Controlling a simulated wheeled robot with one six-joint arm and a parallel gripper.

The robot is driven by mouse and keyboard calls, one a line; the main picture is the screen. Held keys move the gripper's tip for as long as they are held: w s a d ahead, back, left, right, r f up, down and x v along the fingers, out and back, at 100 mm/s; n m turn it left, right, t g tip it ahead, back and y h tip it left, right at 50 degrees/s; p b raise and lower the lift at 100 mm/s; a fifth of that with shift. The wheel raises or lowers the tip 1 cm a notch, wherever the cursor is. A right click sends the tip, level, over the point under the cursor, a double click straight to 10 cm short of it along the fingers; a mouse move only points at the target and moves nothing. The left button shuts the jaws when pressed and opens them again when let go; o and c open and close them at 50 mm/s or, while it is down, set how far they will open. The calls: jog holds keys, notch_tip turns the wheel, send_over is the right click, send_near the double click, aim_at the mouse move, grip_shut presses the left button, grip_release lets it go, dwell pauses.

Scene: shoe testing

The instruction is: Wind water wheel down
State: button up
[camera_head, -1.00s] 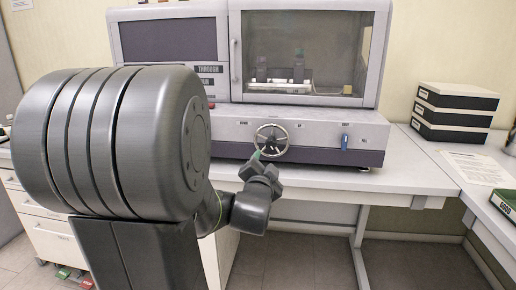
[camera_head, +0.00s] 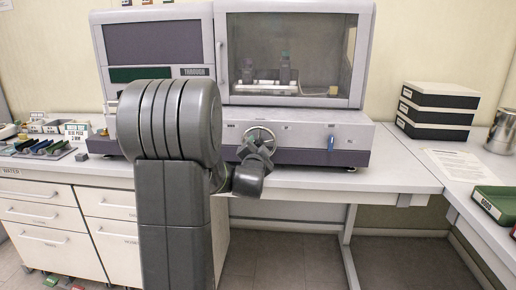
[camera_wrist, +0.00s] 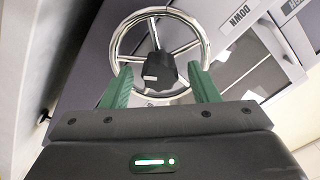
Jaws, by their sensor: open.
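The water wheel is a chrome spoked handwheel (camera_head: 260,135) on the front panel of the grey testing machine. In the wrist view the wheel (camera_wrist: 190,22) fills the upper middle, with a black hub (camera_wrist: 160,70) at its centre.
The testing machine (camera_head: 300,130) stands on a white bench (camera_head: 390,180) and has a windowed chamber (camera_head: 290,50). A blue switch (camera_head: 331,142) is right of the wheel. Black-and-white boxes (camera_head: 435,110) are stacked at right. Tools (camera_head: 40,147) lie at left.

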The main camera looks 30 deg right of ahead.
jog(key=shift+w, duration=0.1)
jog(key=c, duration=1)
jog(key=shift+f+n+b, duration=0.1)
jog(key=shift+n+b, duration=0.2)
jog(key=shift+b, duration=0.15)
jog(key=n+b, duration=0.4)
jog(key=n, duration=1.3)
jog(key=shift+b, duration=0.35)
